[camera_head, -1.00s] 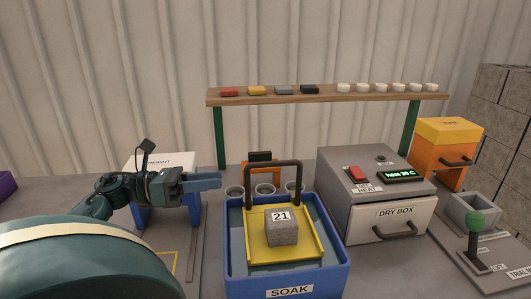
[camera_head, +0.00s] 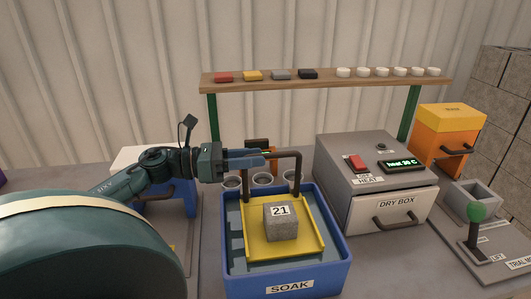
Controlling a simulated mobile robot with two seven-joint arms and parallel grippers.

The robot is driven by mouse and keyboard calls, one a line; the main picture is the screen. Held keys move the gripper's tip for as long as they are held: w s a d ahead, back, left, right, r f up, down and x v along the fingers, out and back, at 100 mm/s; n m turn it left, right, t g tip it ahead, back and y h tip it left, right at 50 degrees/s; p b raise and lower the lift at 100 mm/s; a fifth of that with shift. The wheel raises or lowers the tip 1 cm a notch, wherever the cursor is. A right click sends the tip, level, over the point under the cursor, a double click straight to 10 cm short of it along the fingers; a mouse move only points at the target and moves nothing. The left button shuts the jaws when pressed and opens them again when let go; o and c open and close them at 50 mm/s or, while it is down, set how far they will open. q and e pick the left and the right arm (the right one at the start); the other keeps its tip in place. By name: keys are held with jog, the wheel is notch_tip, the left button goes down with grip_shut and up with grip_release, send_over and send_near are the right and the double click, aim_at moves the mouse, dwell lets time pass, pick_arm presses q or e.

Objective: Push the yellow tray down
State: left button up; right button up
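The yellow tray (camera_head: 258,248) sits inside the blue SOAK bin (camera_head: 290,287), with a grey block marked 21 (camera_head: 281,221) on it. A dark arched handle (camera_head: 299,172) rises at the tray's back. My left gripper (camera_head: 262,158) reaches in from the left at the height of the handle's top bar and covers its left part. Its blue fingers overlap the bar in the picture; I cannot tell whether they touch it or how far apart they are. My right gripper is out of view.
The grey DRY BOX (camera_head: 390,207) stands right of the bin. Several cups (camera_head: 262,180) stand behind the bin. A wooden shelf (camera_head: 330,80) with coloured blocks and white discs spans the back. A green-knobbed lever (camera_head: 476,213) is at far right.

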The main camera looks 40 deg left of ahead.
pick_arm(q)
jog(key=shift+x, duration=1.7)
jog(key=shift+c, duration=0.2)
grip_shut()
jog(key=shift+f, duration=0.1)
